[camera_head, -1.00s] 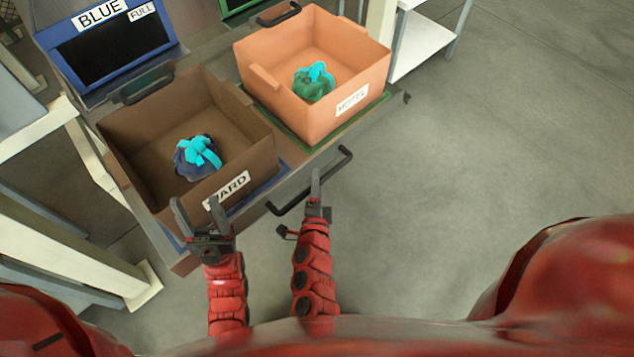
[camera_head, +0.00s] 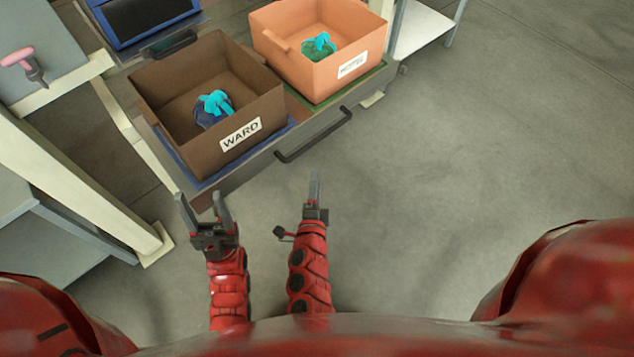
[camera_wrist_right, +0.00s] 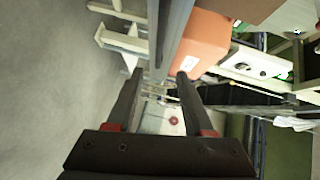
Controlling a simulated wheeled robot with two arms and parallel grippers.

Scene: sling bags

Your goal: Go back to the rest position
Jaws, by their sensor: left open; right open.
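My left gripper (camera_head: 204,210) is open and empty in the head view, in front of the brown bin. My right gripper (camera_head: 315,188) is to its right, over bare floor. In the right wrist view the right gripper (camera_wrist_right: 156,92) has its two fingers apart with nothing between them. The brown bin (camera_head: 185,128) labelled WARD holds a dark blue bag (camera_head: 206,118) with a cyan tie. The orange bin (camera_head: 318,77) holds a green bag (camera_head: 312,54) with a cyan tie. Both grippers are apart from the bins.
The bins stand on a cart with a black handle (camera_head: 313,134). A blue-framed panel (camera_head: 145,18) is behind the brown bin. A pale-legged table (camera_head: 75,175) is at left, with a pink-handled object (camera_head: 24,64) on top. Open floor (camera_head: 500,130) lies to the right.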

